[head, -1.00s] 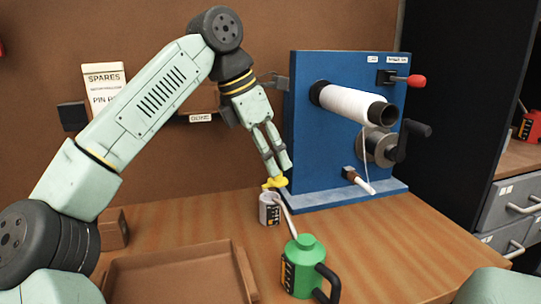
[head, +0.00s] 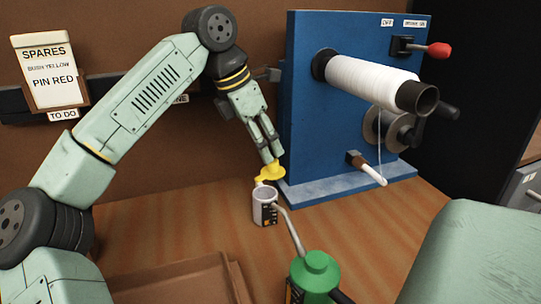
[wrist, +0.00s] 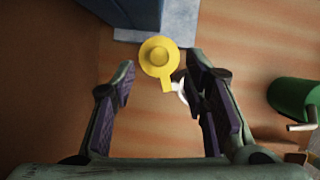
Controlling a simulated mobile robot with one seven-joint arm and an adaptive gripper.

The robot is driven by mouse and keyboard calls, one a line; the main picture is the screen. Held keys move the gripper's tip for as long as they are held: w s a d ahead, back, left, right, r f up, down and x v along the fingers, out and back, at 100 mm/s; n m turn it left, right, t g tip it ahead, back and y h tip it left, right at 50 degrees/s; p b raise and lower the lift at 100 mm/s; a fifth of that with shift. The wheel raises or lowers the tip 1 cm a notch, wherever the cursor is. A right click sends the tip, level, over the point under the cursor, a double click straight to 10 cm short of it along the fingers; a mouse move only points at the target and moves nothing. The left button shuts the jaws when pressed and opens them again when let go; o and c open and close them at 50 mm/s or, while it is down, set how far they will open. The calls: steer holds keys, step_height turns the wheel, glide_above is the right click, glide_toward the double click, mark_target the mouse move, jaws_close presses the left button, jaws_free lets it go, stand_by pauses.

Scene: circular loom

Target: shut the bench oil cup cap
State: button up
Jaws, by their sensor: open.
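The bench oil cup (head: 264,211) is a small pale grey cup with a dark label, standing on the wooden bench. Its mouth shows open. Its yellow cap (head: 270,172) is raised above the cup's back rim. In the wrist view the cap (wrist: 160,54) is a yellow disc with a short tab, ahead of the fingers, and the cup (wrist: 181,91) is mostly hidden behind the right finger. My gripper (head: 271,156) is open, pointing down just above the cap. In the wrist view the cap lies near the line between my open fingertips (wrist: 161,68); contact cannot be told.
A green oil can (head: 315,272) with a long spout stands in front of the cup, its spout reaching close to it. The blue loom panel (head: 330,110) with a white spool (head: 368,80) and cranks rises behind right. A brown tray (head: 180,282) lies front left.

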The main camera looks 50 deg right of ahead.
mark_target(269, 169)
steer(key=shift+x, duration=2.35)
jaws_close()
steer(key=shift+r, duration=0.1)
